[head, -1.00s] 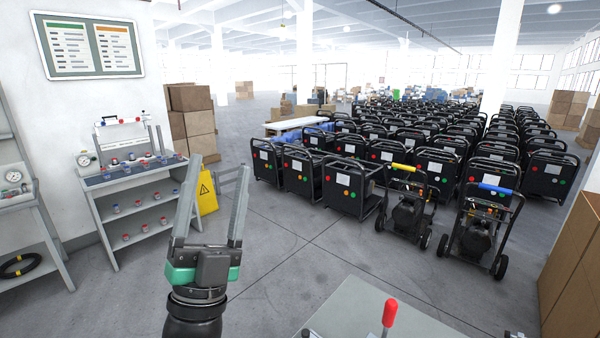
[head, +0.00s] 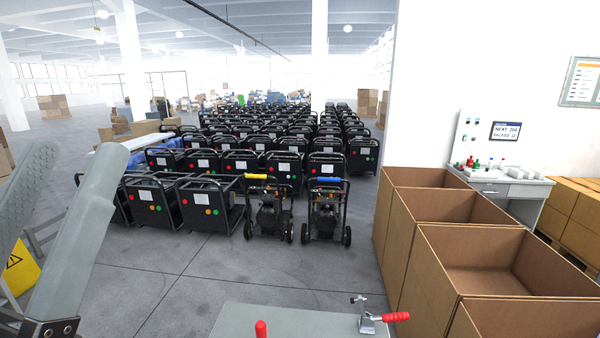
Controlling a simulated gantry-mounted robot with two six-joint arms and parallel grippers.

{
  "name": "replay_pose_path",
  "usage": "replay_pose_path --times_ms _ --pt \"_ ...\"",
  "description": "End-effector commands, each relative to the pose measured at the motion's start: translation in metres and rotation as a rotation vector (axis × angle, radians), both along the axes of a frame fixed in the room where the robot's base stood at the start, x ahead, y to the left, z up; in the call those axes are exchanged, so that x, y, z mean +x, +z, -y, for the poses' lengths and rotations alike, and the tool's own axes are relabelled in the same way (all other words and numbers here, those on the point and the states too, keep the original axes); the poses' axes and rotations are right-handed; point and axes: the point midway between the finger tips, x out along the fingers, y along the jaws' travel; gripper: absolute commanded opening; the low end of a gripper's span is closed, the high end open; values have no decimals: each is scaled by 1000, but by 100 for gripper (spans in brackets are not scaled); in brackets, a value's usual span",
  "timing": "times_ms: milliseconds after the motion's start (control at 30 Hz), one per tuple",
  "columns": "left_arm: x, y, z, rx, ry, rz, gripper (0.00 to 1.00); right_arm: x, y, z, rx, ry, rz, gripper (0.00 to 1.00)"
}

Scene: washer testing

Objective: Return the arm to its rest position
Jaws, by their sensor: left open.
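My left gripper (head: 52,215) is at the lower left of the head view, close to the camera. Its two long grey fingers point up and stand apart, with nothing between them. Its base is cut off by the picture's edge. My right gripper is not in view.
A grey bench top (head: 290,320) with a red-handled clamp (head: 372,318) is at the bottom centre. Open cardboard boxes (head: 490,262) stand at the right. Two washers, one yellow-handled (head: 268,205) and one blue-handled (head: 326,205), stand before rows of black machines. Grey floor (head: 185,275) between is clear.

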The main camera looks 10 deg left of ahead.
Motion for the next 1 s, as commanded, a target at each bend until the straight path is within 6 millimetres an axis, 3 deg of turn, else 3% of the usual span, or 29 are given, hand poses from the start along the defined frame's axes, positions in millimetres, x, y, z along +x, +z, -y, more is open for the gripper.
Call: replay_pose_path --times_ms 33,300,433,567,1000 --pt "0 55 0 0 0 1 68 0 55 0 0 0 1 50" --pt "0 190 0 0 1 0 68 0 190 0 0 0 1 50" --pt "0 242 0 0 1 1 68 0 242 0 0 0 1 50" --pt "0 261 0 0 1 1 68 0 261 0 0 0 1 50" --pt "0 256 0 0 1 -1 68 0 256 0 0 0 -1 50"
